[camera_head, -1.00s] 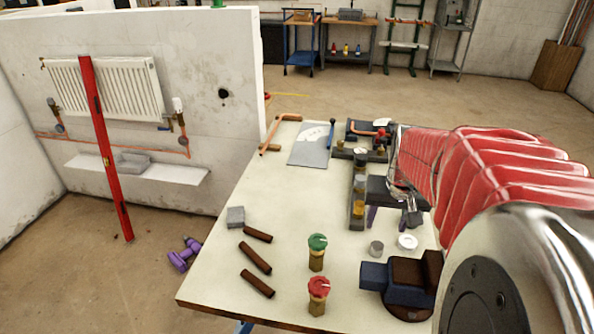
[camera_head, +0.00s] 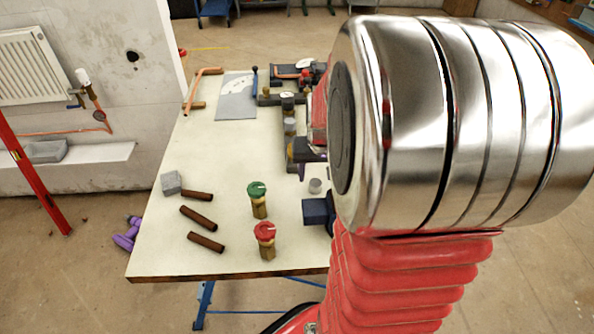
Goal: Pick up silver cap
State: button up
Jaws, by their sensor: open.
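The silver cap (camera_head: 315,186) is a small grey cylinder standing on the pale workbench (camera_head: 225,150), close to the left edge of my arm in the picture. My gripper (camera_head: 306,168) is partly visible as a dark shape just above and left of the cap in the picture. It is apart from the cap, and most of it is hidden behind my large silver arm joint. Its jaws are open and I see nothing held in them.
A green-capped valve (camera_head: 258,200) and a red-capped valve (camera_head: 266,240) stand left of the cap. A dark blue vise (camera_head: 318,211) is just below it, partly hidden. Brown rods (camera_head: 198,218), a grey block (camera_head: 171,183) and a metal sheet (camera_head: 236,98) lie farther left and back.

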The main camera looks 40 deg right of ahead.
aim_at(315, 183)
jog(key=shift+f, duration=0.25)
jog(key=shift+x, duration=2.6)
jog(key=shift+d+r, duration=0.1)
jog(key=c, duration=1.1)
notch_tip(315, 183, up, 10)
jog(key=shift+r, duration=0.1)
